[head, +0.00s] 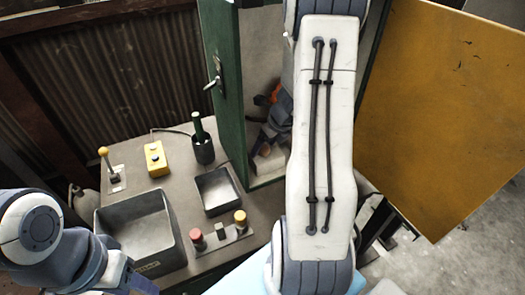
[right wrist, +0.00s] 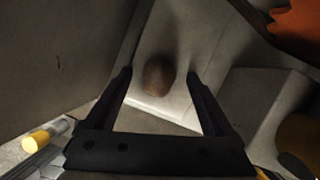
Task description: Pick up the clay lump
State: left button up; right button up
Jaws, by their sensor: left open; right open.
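The clay lump (right wrist: 158,78) is a small brown rounded lump on a pale surface in the right wrist view. My right gripper (right wrist: 159,74) is open, with its two dark fingers on either side of the lump in the picture. I cannot tell how far the fingertips are from it. In the head view my right arm reaches into the green cabinet (head: 229,95), and its wrist hides much of the inside. My left arm shows at the lower left of the head view, but its gripper is not visible.
An orange thing (right wrist: 298,22) lies at the upper right of the wrist view. In the head view the bench holds a grey bin (head: 140,235), a small black tray (head: 218,190), a yellow button box (head: 156,158) and a cup (head: 203,150). A yellow panel (head: 445,110) stands at the right.

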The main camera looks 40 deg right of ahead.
jog(key=shift+r, duration=0.1)
grip_shut()
